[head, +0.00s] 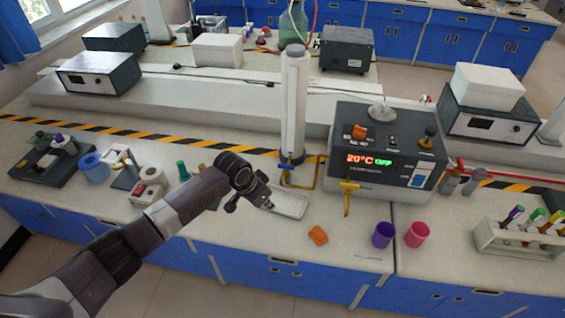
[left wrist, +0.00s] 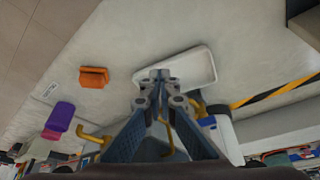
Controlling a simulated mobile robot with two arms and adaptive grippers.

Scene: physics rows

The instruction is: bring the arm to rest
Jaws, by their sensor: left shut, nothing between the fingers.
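My left arm reaches in from the left in the head view. Its gripper (head: 268,205) is over the left part of a white tray (head: 292,205) on the bench. In the left wrist view the fingers (left wrist: 160,76) are closed together, with nothing between them, and the white tray (left wrist: 200,66) lies behind them. The tray looks empty where it shows. An orange block (head: 318,235) lies on the bench to the right of the gripper; it also shows in the left wrist view (left wrist: 93,76). My right gripper is not in view.
A purple cup (head: 382,235) and a pink cup (head: 417,235) stand near the front edge. A device reading 20°C OFF (head: 385,150) and a white column (head: 293,105) stand behind the tray. A test tube rack (head: 515,240) is at the right. The bench front left of the cups is mostly clear.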

